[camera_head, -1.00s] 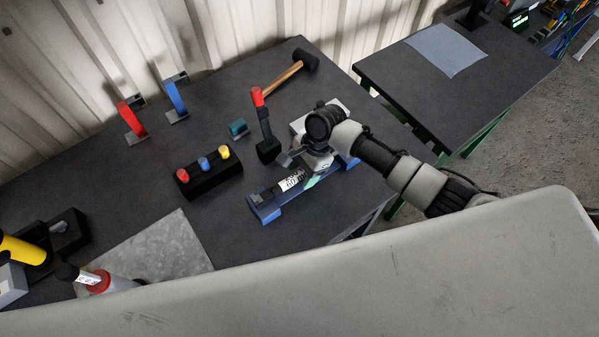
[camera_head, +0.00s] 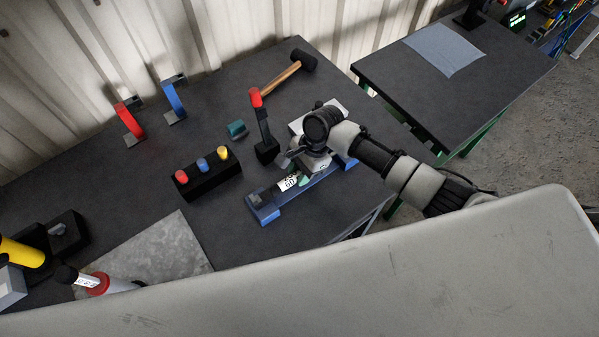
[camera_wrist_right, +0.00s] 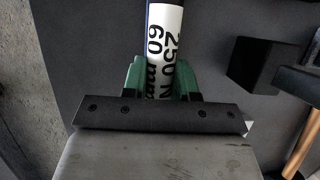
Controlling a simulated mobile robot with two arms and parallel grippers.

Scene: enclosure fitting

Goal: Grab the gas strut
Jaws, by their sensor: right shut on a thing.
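The gas strut shows a white label with dark print in the head view (camera_head: 287,184) and in the right wrist view (camera_wrist_right: 165,38). It lies along a blue holder (camera_head: 266,214) with raised ends on the dark table. My right gripper (camera_head: 303,180) is over the strut at the label end. In the right wrist view its green fingertips (camera_wrist_right: 160,78) are pressed on both sides of the strut, shut on it. My arm and wrist hide the strut's far part. My left gripper is not in view.
A red-topped lever (camera_head: 262,125) stands close to my right gripper. A black button box (camera_head: 207,181), a teal block (camera_head: 237,129), a mallet (camera_head: 285,76) and red and blue handles (camera_head: 130,121) are on the table. A second table (camera_head: 480,85) stands right.

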